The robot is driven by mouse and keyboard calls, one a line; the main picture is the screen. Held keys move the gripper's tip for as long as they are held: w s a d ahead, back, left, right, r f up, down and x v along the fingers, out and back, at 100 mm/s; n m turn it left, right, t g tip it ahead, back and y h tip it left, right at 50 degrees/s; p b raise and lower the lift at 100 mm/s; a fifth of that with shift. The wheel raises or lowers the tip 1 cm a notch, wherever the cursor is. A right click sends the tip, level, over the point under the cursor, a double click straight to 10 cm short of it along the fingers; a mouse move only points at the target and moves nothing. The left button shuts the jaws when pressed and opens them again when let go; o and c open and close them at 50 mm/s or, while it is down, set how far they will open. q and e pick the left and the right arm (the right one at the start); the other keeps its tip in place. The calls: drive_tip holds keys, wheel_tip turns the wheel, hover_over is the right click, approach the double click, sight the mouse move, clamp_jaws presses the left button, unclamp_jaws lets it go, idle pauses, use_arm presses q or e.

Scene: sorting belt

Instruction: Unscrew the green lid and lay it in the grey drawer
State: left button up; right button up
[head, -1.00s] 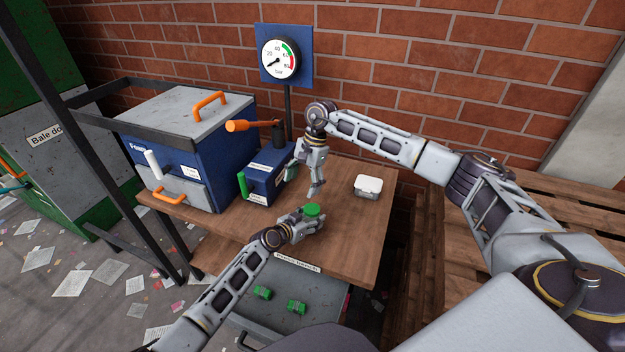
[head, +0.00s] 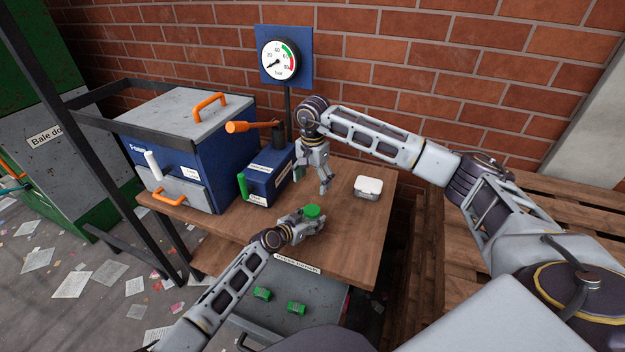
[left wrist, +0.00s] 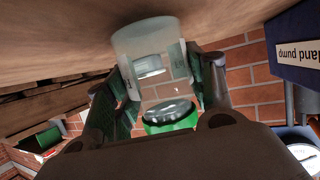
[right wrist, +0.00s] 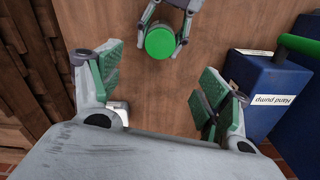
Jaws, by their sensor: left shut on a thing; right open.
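A clear jar (left wrist: 152,45) with a green lid (head: 312,211) is between the fingers of my left gripper (head: 306,219), which is shut on it near the front of the table. The lid sits on the jar and also shows in the left wrist view (left wrist: 168,123) and the right wrist view (right wrist: 160,42). My right gripper (head: 326,186) is open and empty, pointing down over the table, behind the lid and apart from it. The grey drawer (head: 325,297) is open below the table front, with two green pieces (head: 262,294) in it.
A blue hand pump (head: 268,180) with a green handle stands left of my right gripper. A larger blue press (head: 190,140) stands further left. A white box (head: 368,187) sits at the right of the table. A gauge (head: 279,60) stands behind.

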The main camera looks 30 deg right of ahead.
sight(312, 208)
drive_tip(key=shift+f, duration=0.15)
drive_tip(key=shift+f, duration=5.85)
drive_tip(key=shift+c, duration=0.3)
drive_tip(key=c, duration=1.3)
